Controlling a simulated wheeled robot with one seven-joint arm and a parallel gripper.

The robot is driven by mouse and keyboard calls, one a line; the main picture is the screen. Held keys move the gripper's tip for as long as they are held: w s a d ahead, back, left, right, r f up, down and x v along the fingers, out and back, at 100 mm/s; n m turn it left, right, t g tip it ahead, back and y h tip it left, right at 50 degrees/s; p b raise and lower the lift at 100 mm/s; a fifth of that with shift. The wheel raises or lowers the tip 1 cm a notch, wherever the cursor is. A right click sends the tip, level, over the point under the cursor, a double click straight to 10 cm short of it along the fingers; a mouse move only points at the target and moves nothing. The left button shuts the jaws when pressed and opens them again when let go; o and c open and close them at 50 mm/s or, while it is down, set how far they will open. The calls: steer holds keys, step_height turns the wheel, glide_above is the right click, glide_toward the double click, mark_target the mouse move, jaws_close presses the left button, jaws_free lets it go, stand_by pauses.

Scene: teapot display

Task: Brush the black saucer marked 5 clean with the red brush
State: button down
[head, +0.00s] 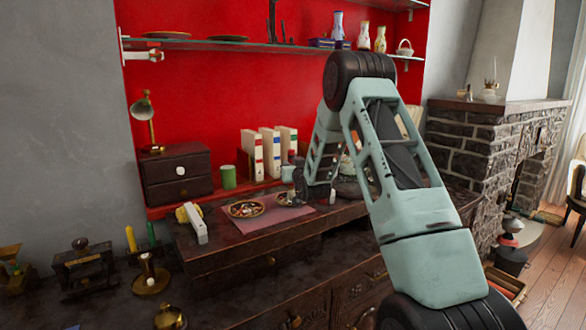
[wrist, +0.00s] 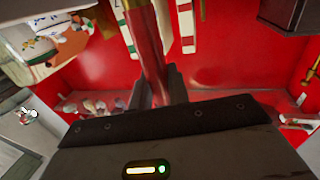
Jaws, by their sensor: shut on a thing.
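My gripper (wrist: 158,85) is shut on the handle of the red brush (wrist: 148,40), which stretches away from the fingers in the wrist view. The brush's bristles are not clear in either view. In the head view my arm reaches over the desk, and its end hides much of what is below it. A dark patterned saucer (head: 246,209) lies on the mat on the desk. A second dark saucer (head: 286,200) lies to its right, partly covered by my arm's end. I cannot read a number 5 on either, nor tell whether the brush touches one.
A pinkish mat (head: 262,220) covers part of the desk. A green cup (head: 228,177), a dark drawer box (head: 175,172) and several white binders (head: 270,153) stand behind. A white-and-yellow object (head: 197,222) lies left of the mat. Candles and brass pieces crowd the lower left.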

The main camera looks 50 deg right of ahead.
steer(key=shift+w+a+f, duration=0.1)
steer(key=shift+a, duration=0.35)
steer(key=shift+s+d+b, duration=0.45)
steer(key=shift+s+b, duration=0.25)
steer(key=shift+s, duration=0.1)
step_height(320, 180, up, 6)
steer(key=p, duration=0.3)
steer(key=shift+r, duration=0.2)
